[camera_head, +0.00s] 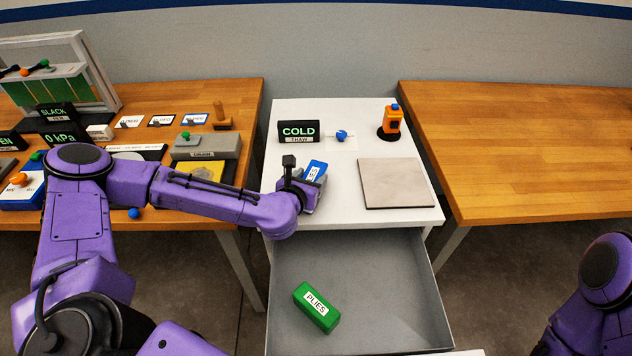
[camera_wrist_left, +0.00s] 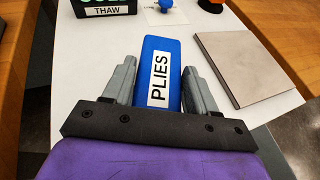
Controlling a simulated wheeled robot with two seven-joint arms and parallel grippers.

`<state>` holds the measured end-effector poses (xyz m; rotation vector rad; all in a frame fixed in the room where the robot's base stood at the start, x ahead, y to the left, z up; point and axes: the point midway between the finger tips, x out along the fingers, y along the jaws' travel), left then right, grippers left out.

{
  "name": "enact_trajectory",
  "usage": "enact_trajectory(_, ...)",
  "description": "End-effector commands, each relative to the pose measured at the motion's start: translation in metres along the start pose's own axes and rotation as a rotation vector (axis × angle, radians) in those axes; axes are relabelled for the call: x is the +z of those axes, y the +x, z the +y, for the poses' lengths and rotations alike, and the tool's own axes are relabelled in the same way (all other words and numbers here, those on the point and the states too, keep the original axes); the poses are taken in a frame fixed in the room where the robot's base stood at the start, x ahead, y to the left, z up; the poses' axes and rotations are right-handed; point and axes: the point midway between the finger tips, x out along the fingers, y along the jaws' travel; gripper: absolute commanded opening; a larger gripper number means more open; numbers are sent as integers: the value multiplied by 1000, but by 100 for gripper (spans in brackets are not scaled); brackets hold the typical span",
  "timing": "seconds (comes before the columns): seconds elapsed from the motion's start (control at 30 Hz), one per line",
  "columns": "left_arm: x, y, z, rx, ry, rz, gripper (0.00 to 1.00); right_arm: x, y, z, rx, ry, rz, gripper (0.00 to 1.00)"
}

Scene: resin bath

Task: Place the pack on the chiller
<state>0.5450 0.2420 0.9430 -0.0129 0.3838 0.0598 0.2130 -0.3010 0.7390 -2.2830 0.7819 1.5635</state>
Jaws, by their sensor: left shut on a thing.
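A blue pack (camera_head: 316,168) labelled PLIES is held in my left gripper (camera_head: 304,184), over the left part of the white cabinet top (camera_head: 345,212). In the left wrist view the blue pack (camera_wrist_left: 158,72) sits between the two grey fingers, which are shut on it. I cannot tell whether its underside touches the top. A flat grey plate (camera_head: 396,183), perhaps the chiller, lies on the cabinet top to the right of the pack, apart from it. It also shows in the left wrist view (camera_wrist_left: 245,68). My right gripper is out of view.
A COLD/THAW display (camera_head: 298,131), a blue knob (camera_head: 342,135) and an orange device (camera_head: 391,122) stand behind. A green PLIES pack (camera_head: 317,307) lies in the open drawer (camera_head: 395,315). The left bench (camera_head: 241,100) is crowded; the right bench (camera_head: 520,150) is clear.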

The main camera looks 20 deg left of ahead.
Motion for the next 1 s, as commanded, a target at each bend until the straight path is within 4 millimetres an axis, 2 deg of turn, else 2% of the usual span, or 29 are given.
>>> enact_trajectory(0.1, 3, 2, 0, 0, 0, -2, 17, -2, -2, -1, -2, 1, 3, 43)
enact_trajectory(0.13, 2, 2, 0, 0, 0, 0, 64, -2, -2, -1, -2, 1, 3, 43)
enact_trajectory(0.2, 2, 2, -1, -1, 0, 1, 83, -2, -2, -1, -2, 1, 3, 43)
enact_trajectory(0.47, 3, 2, -1, -1, 1, 1, 83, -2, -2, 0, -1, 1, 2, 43)
enact_trajectory(0.57, 2, -4, -2, -2, 0, 0, 83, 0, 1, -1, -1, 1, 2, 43)
enact_trajectory(0.67, 0, -20, -2, -3, -2, -1, 83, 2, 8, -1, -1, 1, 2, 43)
enact_trajectory(0.87, 0, -72, -2, -3, -4, -2, 83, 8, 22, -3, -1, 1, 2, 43)
enact_trajectory(0.9, 12, -83, -2, -3, 1, 5, 83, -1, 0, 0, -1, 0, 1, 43)
enact_trajectory(1.0, 13, -101, -2, -4, 1, 6, 83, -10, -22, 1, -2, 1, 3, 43)
